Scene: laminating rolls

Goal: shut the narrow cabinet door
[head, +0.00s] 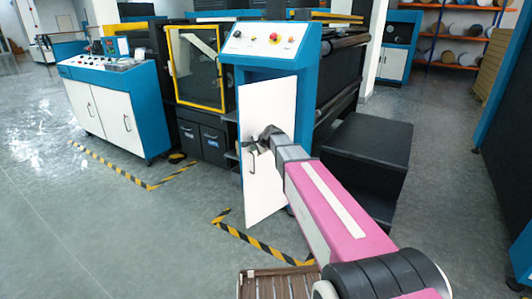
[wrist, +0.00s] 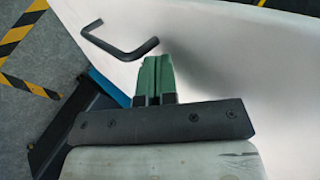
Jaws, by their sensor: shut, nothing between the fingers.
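The narrow cabinet door (head: 270,105) is a tall white panel below the blue control console (head: 270,42). It stands swung out at an angle from the cabinet, with a dark shelf edge showing at its left. Its dark bar handle (head: 252,163) is near its left edge; the handle also shows in the wrist view (wrist: 122,48). My gripper (head: 254,142) is in front of the door near the handle. In the wrist view its green fingers (wrist: 153,62) are together and empty, right up by the white face beside the handle. I cannot tell whether they touch the door.
A blue and white cabinet (head: 115,105) stands at the left. A yellow-framed machine window (head: 197,68) is left of the console. A black box (head: 365,150) stands right of the door. Yellow-black floor tape (head: 255,245) runs below the door. The grey floor at lower left is clear.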

